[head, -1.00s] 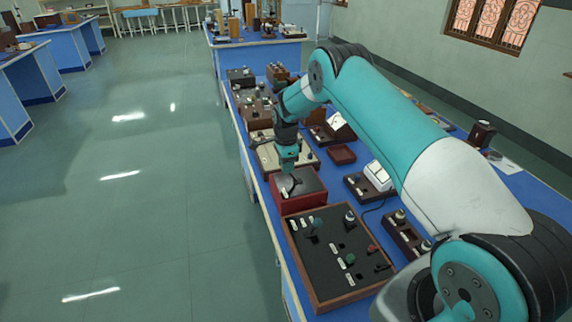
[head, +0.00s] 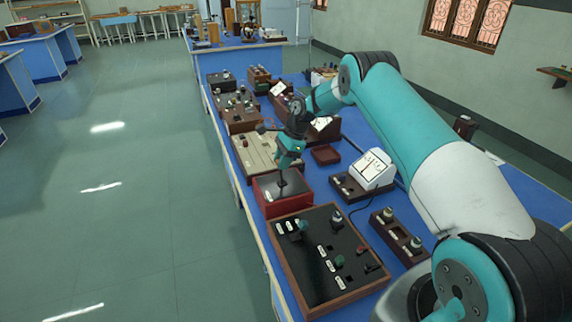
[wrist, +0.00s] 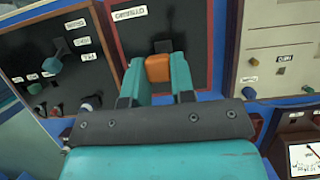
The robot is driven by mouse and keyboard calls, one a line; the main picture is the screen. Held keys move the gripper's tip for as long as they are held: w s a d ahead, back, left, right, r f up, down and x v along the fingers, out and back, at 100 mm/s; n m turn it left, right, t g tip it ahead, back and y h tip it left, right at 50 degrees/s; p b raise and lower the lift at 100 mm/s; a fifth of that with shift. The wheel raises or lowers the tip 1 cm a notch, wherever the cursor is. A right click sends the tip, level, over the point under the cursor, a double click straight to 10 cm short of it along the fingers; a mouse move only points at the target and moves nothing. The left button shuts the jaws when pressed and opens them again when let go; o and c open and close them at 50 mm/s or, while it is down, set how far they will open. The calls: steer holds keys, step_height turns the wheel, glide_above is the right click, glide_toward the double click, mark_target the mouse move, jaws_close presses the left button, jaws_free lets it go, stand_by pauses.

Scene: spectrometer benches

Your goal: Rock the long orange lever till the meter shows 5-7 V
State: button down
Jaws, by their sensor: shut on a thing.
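The orange lever's blocky end (wrist: 158,68) sits between the two teal fingers of my gripper (wrist: 160,78) in the wrist view. My gripper (head: 284,168) is shut on it, above a red box (head: 270,208) with a dark top. In the head view the fingers mostly hide the lever, and only a dark stem shows below them. The white meter (head: 373,168) stands on a dark base to the right of the box. Part of a meter face also shows at the lower right of the wrist view (wrist: 306,158). Its needle and reading are too small to tell.
A wood-framed black panel (head: 315,265) with several knobs and switches lies just in front of the red box. A beige panel (head: 250,158) lies behind it. A small red tray (head: 325,155) and a two-knob block (head: 398,235) are to the right.

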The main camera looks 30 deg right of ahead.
steer(key=d, duration=0.3)
steer(key=shift+s+f, duration=0.15)
steer(key=shift+f, duration=0.05)
steer(key=shift+s+d+f+b, duration=0.15)
steer(key=shift+d+f+b, duration=0.3)
steer(key=shift+d, duration=0.25)
steer(key=shift+s+d+f+b, duration=0.15)
steer(key=shift+d+f+b, duration=0.2)
steer(key=shift+d, duration=0.35)
steer(key=shift+f, duration=0.1)
steer(key=c, duration=1)
jaws_free()
steer(key=shift+o, duration=0.2)
steer(key=shift+w+r, duration=0.1)
steer(key=shift+r, duration=0.1)
